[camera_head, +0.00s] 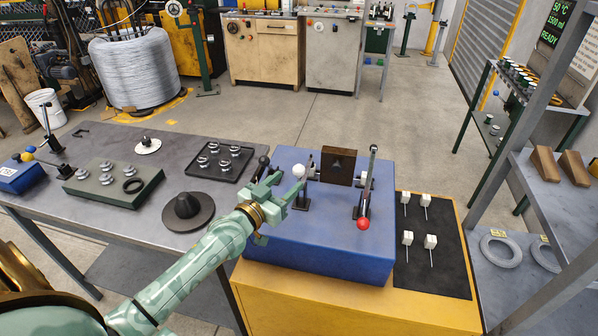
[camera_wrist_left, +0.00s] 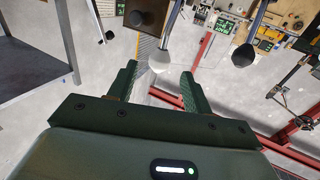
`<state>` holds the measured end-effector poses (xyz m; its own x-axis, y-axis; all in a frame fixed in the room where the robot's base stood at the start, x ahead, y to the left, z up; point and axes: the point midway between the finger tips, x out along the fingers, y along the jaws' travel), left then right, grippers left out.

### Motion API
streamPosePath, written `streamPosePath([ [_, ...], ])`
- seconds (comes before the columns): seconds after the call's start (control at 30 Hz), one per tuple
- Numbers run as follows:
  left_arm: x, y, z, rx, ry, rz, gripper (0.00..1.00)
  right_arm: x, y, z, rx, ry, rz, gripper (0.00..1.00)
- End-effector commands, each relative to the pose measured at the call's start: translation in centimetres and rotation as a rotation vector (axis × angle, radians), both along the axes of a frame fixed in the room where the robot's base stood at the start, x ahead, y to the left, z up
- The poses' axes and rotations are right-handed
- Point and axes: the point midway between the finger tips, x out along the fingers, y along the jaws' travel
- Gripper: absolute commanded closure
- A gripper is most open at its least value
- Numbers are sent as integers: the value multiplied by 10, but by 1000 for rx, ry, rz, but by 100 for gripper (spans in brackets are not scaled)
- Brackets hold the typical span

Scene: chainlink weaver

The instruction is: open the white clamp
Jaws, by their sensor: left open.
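The white clamp shows as a lever with a white ball knob (camera_head: 298,171) on the blue block (camera_head: 320,238). Its dark post stands under the knob, left of a dark brown square block. My left gripper (camera_head: 286,183) is open, its fingers close to the white knob from the lower left. In the left wrist view the white knob (camera_wrist_left: 159,61) appears between the tips of the open left gripper (camera_wrist_left: 159,71). Whether a finger touches it I cannot tell. My right gripper is in neither view.
A lever with a red knob (camera_head: 363,223) stands right of the brown block (camera_head: 338,166). A black knob (camera_head: 264,160) is just behind my left gripper. A black mat (camera_head: 430,271) with white-headed pieces lies right. A grey table (camera_head: 95,215) with trays stands left.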

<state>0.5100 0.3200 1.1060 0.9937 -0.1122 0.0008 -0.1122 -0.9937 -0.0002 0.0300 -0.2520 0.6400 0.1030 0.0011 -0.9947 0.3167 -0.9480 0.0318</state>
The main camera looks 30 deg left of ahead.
Motion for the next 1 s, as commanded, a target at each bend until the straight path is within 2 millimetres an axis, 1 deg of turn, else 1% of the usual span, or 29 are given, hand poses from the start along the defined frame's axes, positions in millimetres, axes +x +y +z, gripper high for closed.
streamPosePath([
  [0.03,13,-1,0,-1,-2,0,50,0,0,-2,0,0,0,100],
  [0.1,28,-3,-1,-1,-2,1,50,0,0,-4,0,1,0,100],
  [0.2,44,-5,-1,-2,0,0,50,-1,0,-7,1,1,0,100],
  [0.3,55,-6,-2,0,1,0,50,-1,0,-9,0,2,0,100],
  [0.43,62,-7,-1,0,2,0,50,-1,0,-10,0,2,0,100],
  [0.67,63,-7,-1,0,2,0,50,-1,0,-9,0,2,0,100],
  [0.7,63,-7,-1,0,2,0,53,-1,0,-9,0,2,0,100],
  [0.77,63,-7,-1,0,2,0,70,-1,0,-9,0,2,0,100],
  [0.8,63,-7,-1,0,2,0,81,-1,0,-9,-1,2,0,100],
  [0.87,63,-7,-1,0,2,0,97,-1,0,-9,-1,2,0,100],
  [0.9,63,-7,-1,0,2,0,100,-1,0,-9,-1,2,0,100],
  [1.0,63,-7,-1,1,1,0,100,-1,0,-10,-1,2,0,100],
])
